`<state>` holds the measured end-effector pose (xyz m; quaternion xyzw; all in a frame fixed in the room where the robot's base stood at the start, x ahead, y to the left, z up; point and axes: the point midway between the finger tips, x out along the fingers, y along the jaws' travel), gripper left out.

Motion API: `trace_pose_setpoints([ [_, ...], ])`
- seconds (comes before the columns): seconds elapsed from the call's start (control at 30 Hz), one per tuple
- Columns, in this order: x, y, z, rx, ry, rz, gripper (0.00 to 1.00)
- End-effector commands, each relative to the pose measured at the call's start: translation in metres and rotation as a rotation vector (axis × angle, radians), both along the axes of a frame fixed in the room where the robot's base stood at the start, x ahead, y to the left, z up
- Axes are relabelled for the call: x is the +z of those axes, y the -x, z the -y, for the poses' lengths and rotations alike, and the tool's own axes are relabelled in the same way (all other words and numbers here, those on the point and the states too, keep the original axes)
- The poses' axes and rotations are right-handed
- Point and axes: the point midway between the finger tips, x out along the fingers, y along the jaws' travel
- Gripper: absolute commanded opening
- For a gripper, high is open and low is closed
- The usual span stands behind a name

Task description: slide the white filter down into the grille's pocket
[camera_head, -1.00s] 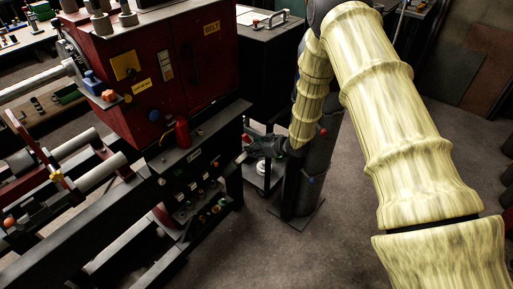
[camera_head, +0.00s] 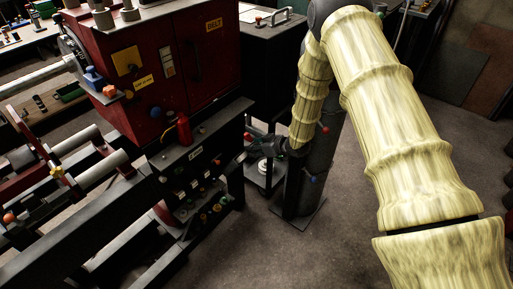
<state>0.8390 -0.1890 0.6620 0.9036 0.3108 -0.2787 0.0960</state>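My gripper (camera_head: 240,157) is small and dark at the end of my yellow-sleeved arm, beside the right end of the lathe's dark front panel. Its fingers are too small and dark to tell whether they are open or shut, or whether they hold anything. I cannot make out a white filter in it. I cannot pick out the grille or its pocket for certain either. A small white round thing (camera_head: 264,167) shows just behind and below the gripper, on a low stand; I cannot tell what it is.
The red lathe headstock (camera_head: 160,65) and its dark panel (camera_head: 195,160) with coloured knobs fill the left. A red bottle (camera_head: 184,132) stands on the panel's ledge. A dark grey column (camera_head: 308,180) stands right of the gripper. The floor (camera_head: 300,255) in front is clear.

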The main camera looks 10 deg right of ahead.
Motion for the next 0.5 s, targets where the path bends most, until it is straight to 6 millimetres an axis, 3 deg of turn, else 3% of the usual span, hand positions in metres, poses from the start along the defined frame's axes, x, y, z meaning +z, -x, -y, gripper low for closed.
trace_pose_setpoints([
  [0.5, -0.0084, -0.0045, -0.0034, 0.000, -0.001, 0.001, 0.07],
])
